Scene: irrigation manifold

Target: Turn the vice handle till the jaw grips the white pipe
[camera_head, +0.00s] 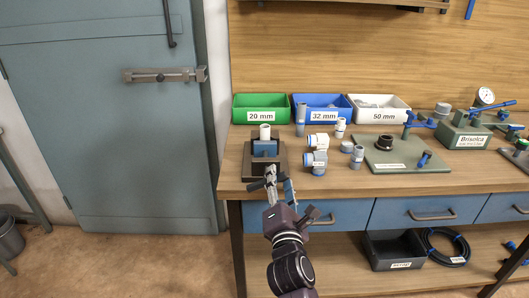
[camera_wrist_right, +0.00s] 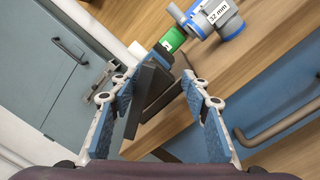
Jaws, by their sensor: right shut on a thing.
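The vice (camera_head: 281,161) stands at the left end of the bench top, with a dark body and a blue jaw (camera_head: 265,148). The white pipe (camera_head: 265,132) stands upright at the jaw; I cannot tell whether a gap is left beside it. It also shows in the right wrist view (camera_wrist_right: 137,50). My right gripper (camera_head: 277,178) is at the front of the vice, shut on the dark vice handle (camera_wrist_right: 137,102). One end of the handle (camera_head: 256,185) sticks out left of the fingers in the head view. My left gripper is not in view.
Grey-and-white pipe fittings (camera_head: 317,141) stand close to the right of the vice. Green (camera_head: 262,115), blue (camera_head: 322,115) and white (camera_head: 379,115) bins line the back. A green plate (camera_head: 394,166) lies farther right. Blue drawers (camera_head: 415,213) are below the bench edge.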

